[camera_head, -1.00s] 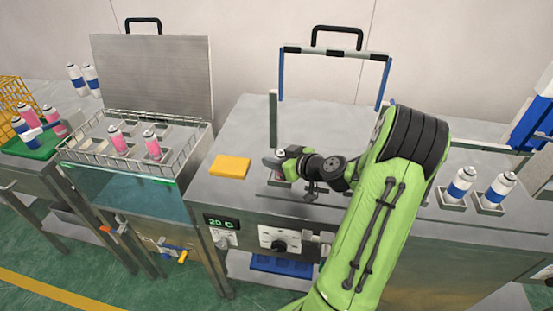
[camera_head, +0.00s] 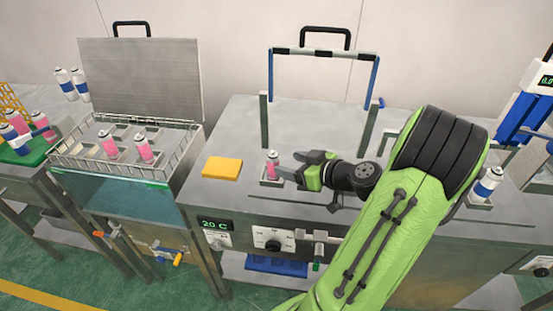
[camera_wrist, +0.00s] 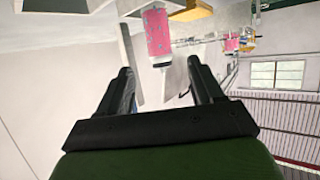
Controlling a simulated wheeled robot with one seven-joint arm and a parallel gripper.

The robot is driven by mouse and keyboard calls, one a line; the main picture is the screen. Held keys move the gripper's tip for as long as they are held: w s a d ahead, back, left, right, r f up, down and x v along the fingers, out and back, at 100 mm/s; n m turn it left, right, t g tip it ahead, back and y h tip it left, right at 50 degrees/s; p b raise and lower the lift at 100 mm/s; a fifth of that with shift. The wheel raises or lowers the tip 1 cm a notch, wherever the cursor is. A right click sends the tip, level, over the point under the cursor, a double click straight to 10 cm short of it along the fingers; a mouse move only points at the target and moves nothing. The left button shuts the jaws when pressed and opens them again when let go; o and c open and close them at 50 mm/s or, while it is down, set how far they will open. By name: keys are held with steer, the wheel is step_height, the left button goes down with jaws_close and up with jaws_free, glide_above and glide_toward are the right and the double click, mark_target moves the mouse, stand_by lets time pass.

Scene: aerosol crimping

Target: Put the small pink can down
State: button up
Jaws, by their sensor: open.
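The small pink can (camera_head: 272,164) stands upright in a shallow square holder (camera_head: 269,182) on the middle bench. It also shows upside down in the wrist view (camera_wrist: 157,36), beyond my fingers. My gripper (camera_head: 288,165) is just to the right of the can, level with it, with its fingers pointing left. The gripper is open and empty in the wrist view (camera_wrist: 158,72), and the can stands apart from the fingers, past their tips.
A yellow block (camera_head: 222,167) lies left of the can. A black-and-blue frame (camera_head: 323,54) rises behind it. A wire basket (camera_head: 62,161) with pink cans sits over a water tank at left. A blue-and-white can (camera_head: 487,186) stands at right.

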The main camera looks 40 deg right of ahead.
steer(key=a+r+n+g+y, duration=0.25)
steer(key=a+g, duration=0.45)
steer(key=a, duration=1.1)
steer(key=s+a+r+m+h, duration=0.1)
steer(key=s+a+r, duration=0.1)
steer(key=s+a, duration=0.2)
steer(key=s+a+r+m+g+h, duration=0.1)
steer(key=s+a+r+m+h, duration=0.1)
steer(key=s, duration=0.6)
steer(key=shift+s+a+r, duration=0.35)
steer(key=shift+a+r, duration=0.15)
steer(key=shift+a, duration=0.45)
steer(key=shift+r+h, duration=0.1)
steer(key=shift+h, duration=0.15)
step_height(320, 180, up, 7)
steer(key=p, duration=0.7)
